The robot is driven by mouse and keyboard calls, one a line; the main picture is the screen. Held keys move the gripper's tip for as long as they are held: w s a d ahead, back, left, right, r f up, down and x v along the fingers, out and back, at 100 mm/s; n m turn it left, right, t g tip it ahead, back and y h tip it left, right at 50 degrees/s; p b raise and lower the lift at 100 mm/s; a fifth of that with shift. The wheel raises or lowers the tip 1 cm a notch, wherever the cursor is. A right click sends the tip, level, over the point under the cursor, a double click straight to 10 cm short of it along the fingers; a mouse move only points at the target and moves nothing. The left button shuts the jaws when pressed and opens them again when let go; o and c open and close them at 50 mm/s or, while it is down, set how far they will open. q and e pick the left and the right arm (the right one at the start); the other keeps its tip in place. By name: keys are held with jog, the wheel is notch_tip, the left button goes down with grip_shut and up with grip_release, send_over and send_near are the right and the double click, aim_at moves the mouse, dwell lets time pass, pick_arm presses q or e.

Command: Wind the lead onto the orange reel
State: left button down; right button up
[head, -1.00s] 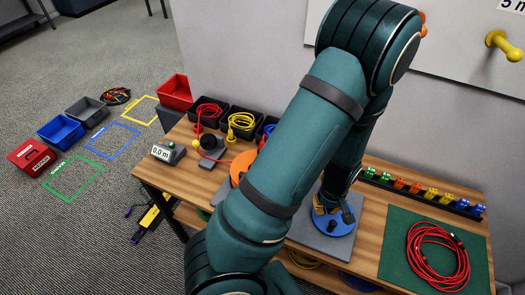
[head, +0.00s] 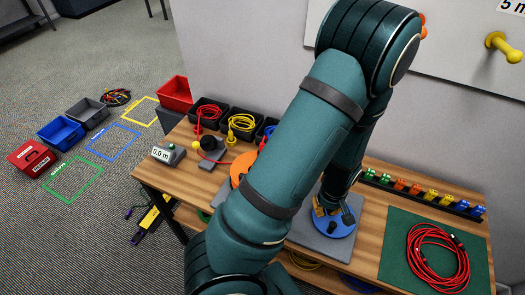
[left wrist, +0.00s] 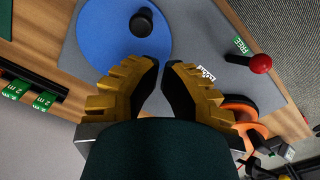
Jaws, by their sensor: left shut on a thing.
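The orange reel (head: 240,166) shows in the head view left of my arm, mostly hidden behind it. A thin red lead (head: 213,160) runs toward it from the black guide (head: 208,143). My left gripper (head: 324,208) is low over a blue disc (head: 341,228) on a grey plate. In the left wrist view, its yellow-backed fingers (left wrist: 163,64) are close together at the disc's edge. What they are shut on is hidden. A black knob (left wrist: 142,21) stands on the disc beyond the fingertips. Orange (left wrist: 246,118) shows at right. My right gripper is out of view.
A red coiled cable (head: 436,256) lies on a green mat at right. A display (head: 162,154) reads 0.0 m. Black bins (head: 229,137) with cables line the back. A red-ball lever (left wrist: 261,63) stands near the plate. Coloured clips (head: 430,194) sit along a rail.

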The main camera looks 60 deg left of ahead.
aim_at(320, 224)
pick_arm(q)
jog(key=shift+f, duration=0.15)
jog(key=shift+f+b, duration=2.4)
jog(key=shift+f, duration=0.4)
